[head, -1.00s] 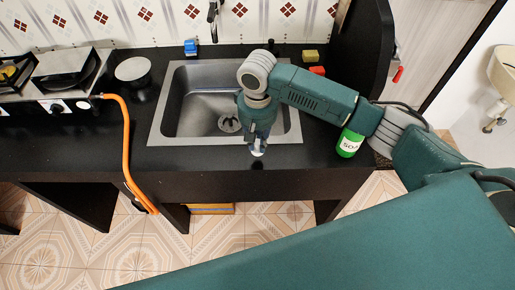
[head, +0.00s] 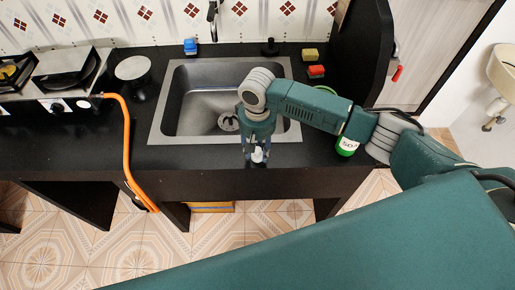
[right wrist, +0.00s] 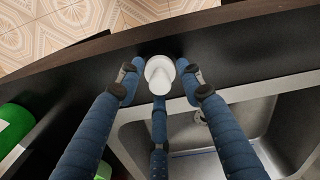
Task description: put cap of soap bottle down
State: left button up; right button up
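The white cap (right wrist: 160,75) of the soap bottle is at the black counter's front strip, between the sink and the front edge. It also shows in the head view (head: 258,155). My right gripper (head: 258,160) points down around the cap. Its fingers are spread, with gaps between the side fingertips and the cap in the right wrist view (right wrist: 160,75). The green soap bottle (head: 347,146) stands on the counter to the right, partly hidden by my right arm. It is also at the left of the right wrist view (right wrist: 12,128). My left gripper is not in view.
The metal sink (head: 185,100) lies right behind the gripper. The counter's front edge is close in front. A stove (head: 65,70) with an orange hose (head: 127,150) is at the left. Counter left of the sink is mostly clear.

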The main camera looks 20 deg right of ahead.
aim_at(257, 149)
notch_tip(257, 149, up, 12)
jog(key=b, duration=0.1)
jog(key=shift+r, duration=0.2)
dwell(0.3)
dwell(0.4)
